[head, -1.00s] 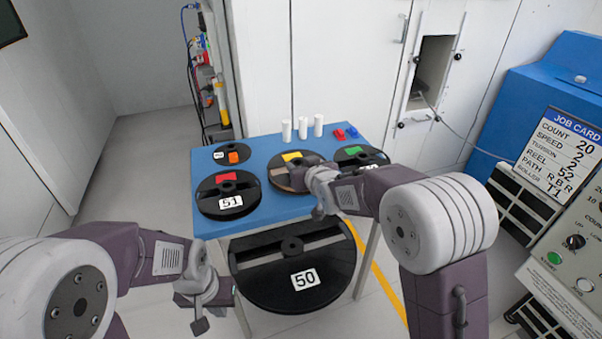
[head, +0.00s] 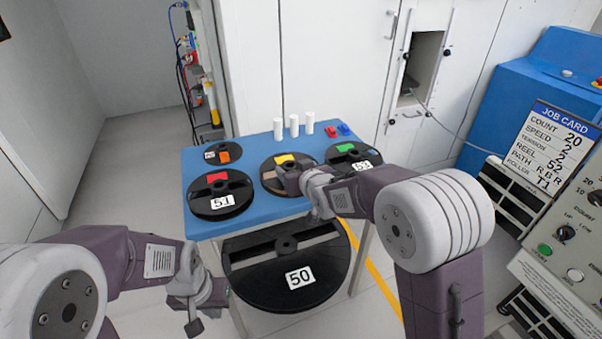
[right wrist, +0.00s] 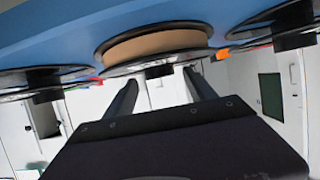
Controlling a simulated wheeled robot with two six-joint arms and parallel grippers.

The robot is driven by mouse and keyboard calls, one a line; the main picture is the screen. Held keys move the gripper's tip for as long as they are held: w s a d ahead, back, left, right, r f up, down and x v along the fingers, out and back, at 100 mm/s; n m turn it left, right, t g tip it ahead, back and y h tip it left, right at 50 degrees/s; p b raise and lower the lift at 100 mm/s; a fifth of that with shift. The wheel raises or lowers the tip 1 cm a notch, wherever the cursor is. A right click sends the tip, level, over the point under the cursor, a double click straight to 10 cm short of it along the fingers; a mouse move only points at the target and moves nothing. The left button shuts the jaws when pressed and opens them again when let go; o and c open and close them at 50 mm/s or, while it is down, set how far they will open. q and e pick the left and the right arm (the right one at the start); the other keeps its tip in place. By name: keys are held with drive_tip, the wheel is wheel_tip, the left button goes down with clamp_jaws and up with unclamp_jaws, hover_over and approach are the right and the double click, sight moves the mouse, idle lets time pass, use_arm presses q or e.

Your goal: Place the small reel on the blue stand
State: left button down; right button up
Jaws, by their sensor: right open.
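The smallest reel (head: 223,153), black with an orange tag, lies at the back left of a blue table (head: 262,138). I see no separate blue stand. A reel with a yellow tag and tan winding (head: 283,163) lies mid-table; its winding (right wrist: 155,45) fills the top centre of the right wrist view. My right gripper (head: 292,182) is at this middle reel's near side, partly covering it. In the right wrist view its fingers (right wrist: 161,80) are apart, with nothing clearly between them. My left gripper (head: 208,297) hangs low, left of the table; its fingers are unclear.
Reel 51 (head: 220,204) lies front left and a green-tagged reel (head: 352,148) right. Big reel 50 (head: 290,279) is below the table's front. White cylinders (head: 294,126) and red (head: 331,132) and blue (head: 344,129) pieces stand behind. A control panel (head: 560,230) is at right.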

drive_tip(key=p+v, duration=0.1)
drive_tip(key=v, duration=0.9)
drive_tip(key=shift+s, duration=0.35)
drive_tip(key=shift+d, duration=0.1)
drive_tip(key=s+d+f+m+g+h, duration=0.25)
drive_tip(key=s+d+f+g, duration=0.35)
drive_tip(key=s+d+f, duration=0.5)
drive_tip(key=s+d+f+m+g+h, duration=0.2)
drive_tip(key=s+f+g, duration=0.45)
drive_tip(key=s, duration=0.45)
wheel_tip(320, 180, up, 21)
drive_tip(key=p, duration=2.1)
drive_tip(key=shift+w+f+n+t, duration=0.15)
drive_tip(key=shift+w+n+t, duration=0.05)
drive_tip(key=shift+n+t, duration=0.2)
drive_tip(key=shift+a+y, duration=0.1)
drive_tip(key=shift+y, duration=0.15)
